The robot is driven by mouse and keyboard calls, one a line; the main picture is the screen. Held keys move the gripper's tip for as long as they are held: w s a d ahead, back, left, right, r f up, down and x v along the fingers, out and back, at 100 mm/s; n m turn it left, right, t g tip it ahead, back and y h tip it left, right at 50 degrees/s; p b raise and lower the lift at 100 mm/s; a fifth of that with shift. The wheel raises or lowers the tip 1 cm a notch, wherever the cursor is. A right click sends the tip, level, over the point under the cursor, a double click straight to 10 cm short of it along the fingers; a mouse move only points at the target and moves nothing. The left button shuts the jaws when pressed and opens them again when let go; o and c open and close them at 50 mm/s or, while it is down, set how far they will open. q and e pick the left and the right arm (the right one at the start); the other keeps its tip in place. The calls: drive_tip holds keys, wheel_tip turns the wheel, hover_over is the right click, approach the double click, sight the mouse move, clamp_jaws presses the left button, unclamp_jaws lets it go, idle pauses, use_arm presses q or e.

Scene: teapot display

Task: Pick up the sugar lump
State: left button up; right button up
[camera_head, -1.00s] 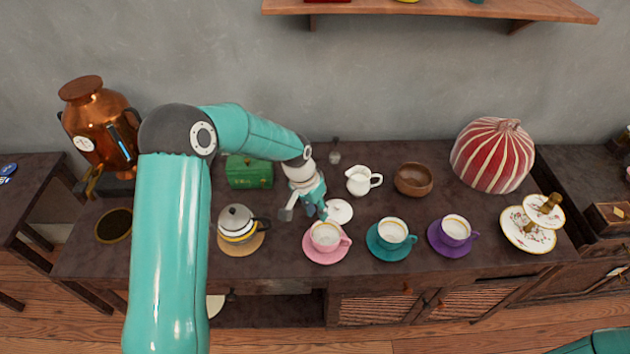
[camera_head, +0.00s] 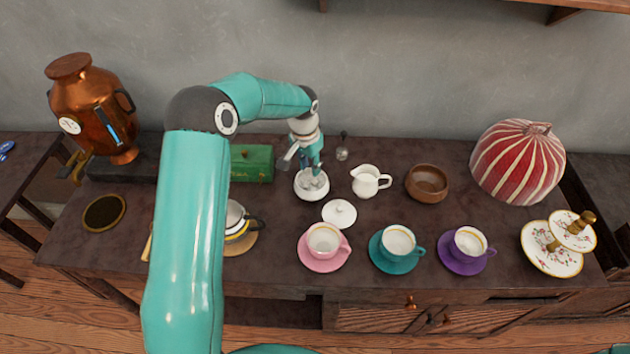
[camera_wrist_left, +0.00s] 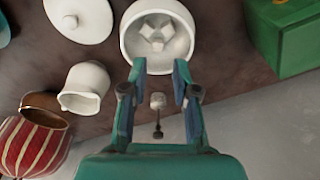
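White sugar lumps (camera_wrist_left: 155,37) lie in a round white sugar bowl (camera_head: 312,194). The bowl also shows at the top of the left wrist view (camera_wrist_left: 129,40). My left gripper (camera_head: 313,172) is above the bowl, pointing down. In the left wrist view its two fingers (camera_wrist_left: 159,68) are apart with nothing between them, and their tips are by the bowl's near rim. I cannot tell how high the tips are above the lumps. The bowl's white lid (camera_head: 339,213) lies on the table in front and to the right. My right gripper is in neither view.
A green box (camera_head: 252,163) stands left of the bowl, a white milk jug (camera_head: 367,183) to its right, and a small utensil (camera_head: 342,153) behind. Pink (camera_head: 324,243), teal (camera_head: 398,246) and purple (camera_head: 466,247) cups stand in front.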

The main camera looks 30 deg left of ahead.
sight(315, 182)
use_arm(q)
wheel_tip(315, 182, down, 2)
drive_tip(key=shift+w+f, duration=0.1)
drive_tip(key=shift+f, duration=0.05)
drive_tip(key=f+p, duration=0.1)
drive_tip(key=f, duration=0.1)
drive_tip(key=w+f+p, duration=0.1)
drive_tip(key=f, duration=0.1)
drive_tip(key=shift+w+d+f, duration=0.15)
drive_tip(key=shift+f, duration=0.35)
drive_tip(key=c, duration=0.4)
drive_tip(key=shift+c, duration=0.2)
